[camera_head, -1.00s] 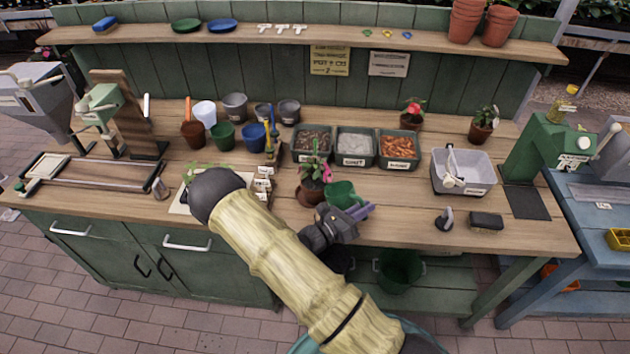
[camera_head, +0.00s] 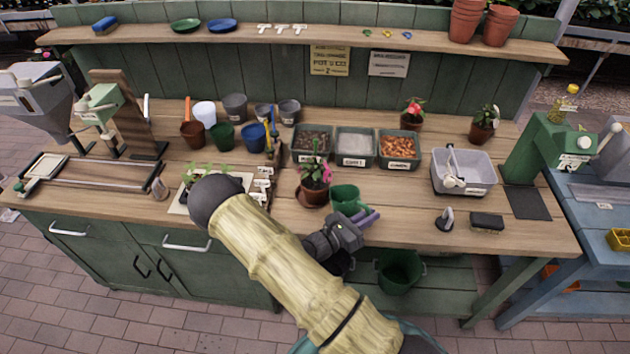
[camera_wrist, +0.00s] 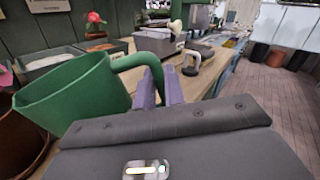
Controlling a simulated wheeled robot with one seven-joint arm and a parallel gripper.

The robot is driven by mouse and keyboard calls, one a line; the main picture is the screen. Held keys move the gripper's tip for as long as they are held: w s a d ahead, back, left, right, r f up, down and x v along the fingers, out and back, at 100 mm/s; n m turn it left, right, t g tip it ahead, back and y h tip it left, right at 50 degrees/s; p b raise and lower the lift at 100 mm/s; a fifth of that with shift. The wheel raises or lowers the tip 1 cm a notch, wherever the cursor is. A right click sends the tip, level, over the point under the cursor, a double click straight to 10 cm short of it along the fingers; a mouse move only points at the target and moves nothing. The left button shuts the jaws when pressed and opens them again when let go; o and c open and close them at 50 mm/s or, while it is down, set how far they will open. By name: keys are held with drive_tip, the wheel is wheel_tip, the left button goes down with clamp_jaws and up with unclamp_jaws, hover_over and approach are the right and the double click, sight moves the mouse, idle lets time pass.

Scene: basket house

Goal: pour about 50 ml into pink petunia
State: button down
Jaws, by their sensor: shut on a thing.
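The pink petunia (camera_head: 326,173) grows in a terracotta pot (camera_head: 312,196) near the front of the bench; a bit of pink flower (camera_wrist: 5,76) and the pot's edge (camera_wrist: 14,135) show at the left of the wrist view. My gripper (camera_head: 368,216) is shut on the handle of a green jug (camera_head: 346,197), just right of the pot. In the wrist view the purple fingers (camera_wrist: 160,88) close on the jug handle, and the jug (camera_wrist: 75,98) leans over or beside the pot. In the head view the jug looks near upright. Its contents are hidden.
Three labelled bins (camera_head: 356,147) stand behind the petunia. A red-flowered pot (camera_head: 411,122) and another potted plant (camera_head: 483,130) are farther back. A grey tub (camera_head: 464,172) and a dark brush (camera_head: 486,221) lie right. Seedlings (camera_head: 200,174) sit left, partly behind my arm.

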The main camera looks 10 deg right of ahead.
drive_tip(key=shift+s+d+f+m+b, duration=0.2)
drive_tip(key=shift+s+d+f+m, duration=0.15)
drive_tip(key=shift+s+f+m, duration=0.35)
drive_tip(key=shift+s+d+f+m+b, duration=0.15)
drive_tip(key=shift+s+d+f+m, duration=0.3)
drive_tip(key=shift+f+m, duration=0.45)
drive_tip(key=shift+a+r, duration=0.1)
drive_tip(key=shift+y, duration=0.3)
